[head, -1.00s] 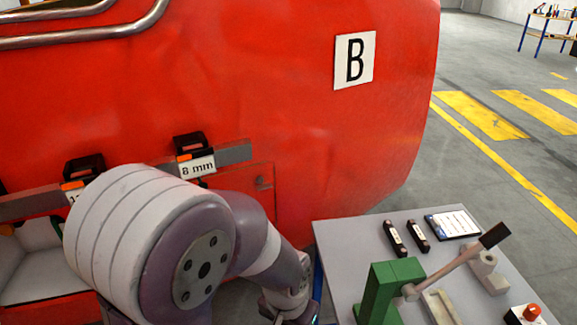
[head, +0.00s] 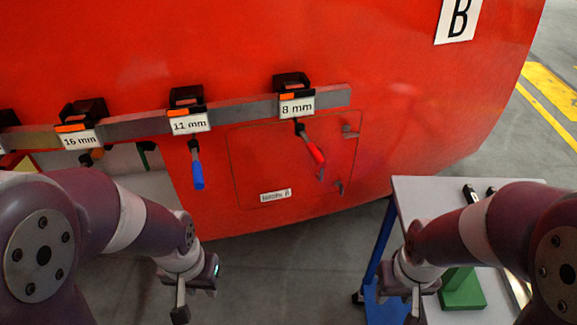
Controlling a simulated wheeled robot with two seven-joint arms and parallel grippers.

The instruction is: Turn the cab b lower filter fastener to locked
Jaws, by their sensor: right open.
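The red cab side marked B (head: 460,18) holds a flush rectangular hatch (head: 270,165) with a small label whose text I cannot read surely. Two small fasteners sit at the hatch's right edge: an upper one (head: 350,131) and a lower one (head: 340,187). The lower one is too small to tell whether it is locked. My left gripper (head: 180,305) hangs below and left of the hatch, apart from it; its jaw opening does not show clearly. My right gripper (head: 413,305) is open and low at the right, beside the table, apart from the fastener.
A grey rail (head: 240,111) above the hatch carries holders marked 16 mm, 11 mm and 8 mm. A blue-handled tool (head: 197,172) and a red-handled tool (head: 313,147) hang there, the red one over the hatch. A grey table (head: 425,195) with a green fixture (head: 462,290) stands at right.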

